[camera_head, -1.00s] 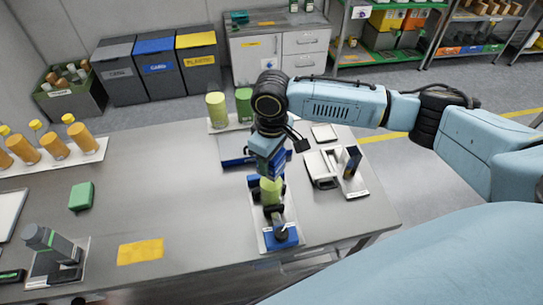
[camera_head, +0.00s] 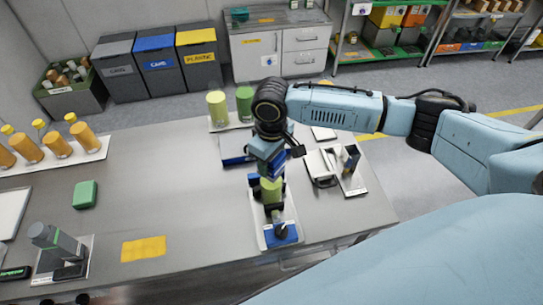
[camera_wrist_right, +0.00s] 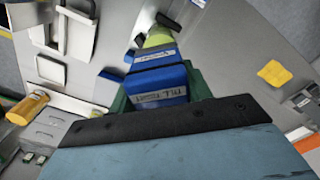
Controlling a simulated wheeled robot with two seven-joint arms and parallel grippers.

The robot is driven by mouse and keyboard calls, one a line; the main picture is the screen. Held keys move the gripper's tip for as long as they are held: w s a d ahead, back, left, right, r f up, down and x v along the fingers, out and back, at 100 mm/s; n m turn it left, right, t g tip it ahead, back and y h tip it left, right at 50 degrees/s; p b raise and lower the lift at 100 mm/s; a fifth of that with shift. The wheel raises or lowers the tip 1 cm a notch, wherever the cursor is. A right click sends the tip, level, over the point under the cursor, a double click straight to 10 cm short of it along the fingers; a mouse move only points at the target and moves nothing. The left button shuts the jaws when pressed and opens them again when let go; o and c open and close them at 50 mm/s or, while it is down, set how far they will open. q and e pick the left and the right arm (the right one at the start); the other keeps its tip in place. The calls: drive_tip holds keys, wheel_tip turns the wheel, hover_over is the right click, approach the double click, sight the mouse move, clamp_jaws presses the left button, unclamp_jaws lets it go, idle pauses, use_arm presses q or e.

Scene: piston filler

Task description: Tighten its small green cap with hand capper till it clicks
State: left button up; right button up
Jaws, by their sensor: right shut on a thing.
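My right gripper (camera_head: 270,168) is low over the table's right half, shut on what looks like a blue labelled thing (camera_wrist_right: 158,82) that fills the middle of the right wrist view. A lime-green container (camera_head: 270,190) stands just under it among black parts, and also shows beyond the blue thing in the wrist view (camera_wrist_right: 157,38). These parts sit over a white tray with a blue block (camera_head: 283,236) at its near end. A grey device with a green stripe (camera_head: 56,240), possibly the hand capper, stands at the left front. I cannot make out a small green cap. My left gripper is not recognisable.
Two green cups (camera_head: 217,108) stand at the back. A white device (camera_head: 318,168) is right of my gripper. Bottles with orange contents (camera_head: 55,145) stand at the left, near a green block (camera_head: 85,195). A yellow card (camera_head: 143,248) lies in front. The table's middle is clear.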

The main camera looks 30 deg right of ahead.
drive_tip(key=shift+r+m+p, duration=0.1)
drive_tip(key=shift+m+p, duration=0.7)
drive_tip(key=shift+p, duration=0.25)
drive_tip(key=shift+a+m, duration=0.1)
drive_tip(key=shift+m, duration=0.4)
drive_tip(key=m, duration=0.2)
drive_tip(key=shift+m, duration=1)
drive_tip(key=shift+m, duration=0.7)
drive_tip(key=m, duration=0.6)
drive_tip(key=shift+r, duration=0.1)
